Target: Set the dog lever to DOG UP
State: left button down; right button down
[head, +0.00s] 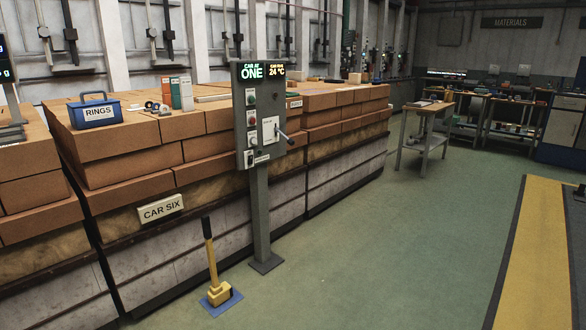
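A floor lever (212,262) stands at the foot of the brick stack, left of the control post. It has a black grip, a yellow shaft and a yellow base on a blue plate (232,300). It stands nearly upright, its top leaning slightly left. No DOG UP marking is readable on it. The grey control post (260,210) carries a panel (241,110) with buttons and a small crank-like handle (283,135) on its right side. The panel's small labels are too small to read. Neither of my grippers is in view.
Brick stacks stand on CAR SIX (160,208) along the left. A blue RINGS box (95,112) sits on top. A side table (425,125) and workbenches stand at the back right. Green floor (400,250) is clear, with a yellow strip (540,260) at right.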

aim_at(291, 142)
jog(key=i+l, duration=0.2)
jog(key=i, duration=0.6)
jog(key=i+l, duration=0.2)
jog(key=i, duration=0.55)
jog(key=i+l, duration=0.15)
jog(key=i, duration=0.65)
jog(key=i+l, duration=0.2)
jog(key=i, duration=0.6)
jog(key=i+l+z, duration=0.1)
jog(key=i, duration=0.65)
jog(key=l, duration=0.1)
